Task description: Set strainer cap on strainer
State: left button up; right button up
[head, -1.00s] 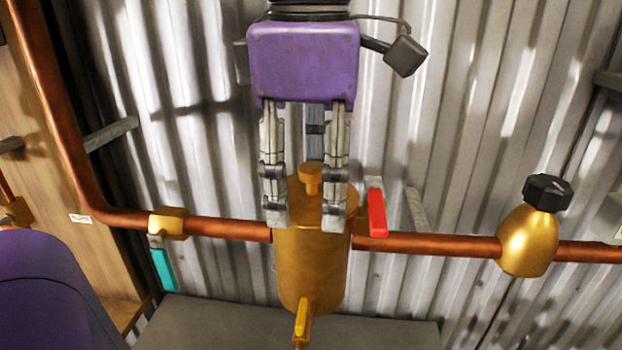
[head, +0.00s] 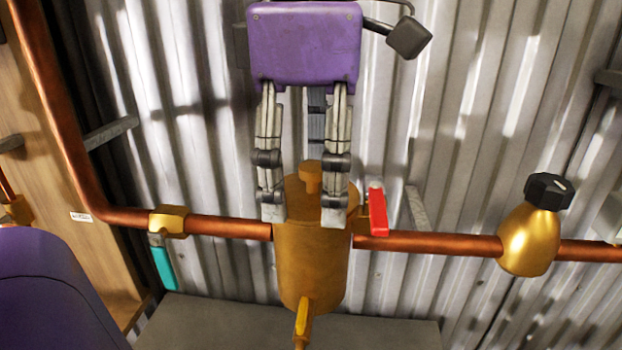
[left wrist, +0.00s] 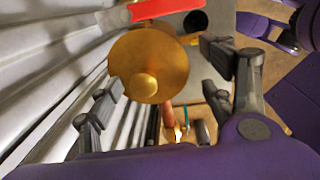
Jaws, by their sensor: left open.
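The strainer (head: 312,265) is an upright brass cylinder in the copper pipe line, in the middle of the head view. The strainer cap (head: 311,180), a brass disc with a round knob, sits on its top, looking level and flush. The cap shows face-on in the left wrist view (left wrist: 150,60). My left gripper (head: 303,212) points down over the cap, its fingers apart on either side of the knob and not touching it. It also shows open in the left wrist view (left wrist: 160,85). My right gripper is out of view.
A red-handled valve (head: 377,212) stands close to the right of the strainer, a teal-handled valve (head: 168,222) to the left. A brass fitting with a black knob (head: 525,245) is further right. Corrugated metal (head: 450,120) stands close behind.

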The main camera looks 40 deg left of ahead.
pick_arm(q)
notch_tip(320, 180, up, 11)
jog(key=shift+s+d+f, duration=0.15)
jog(key=shift+s+d, duration=0.1)
jog(key=shift+s, duration=0.05)
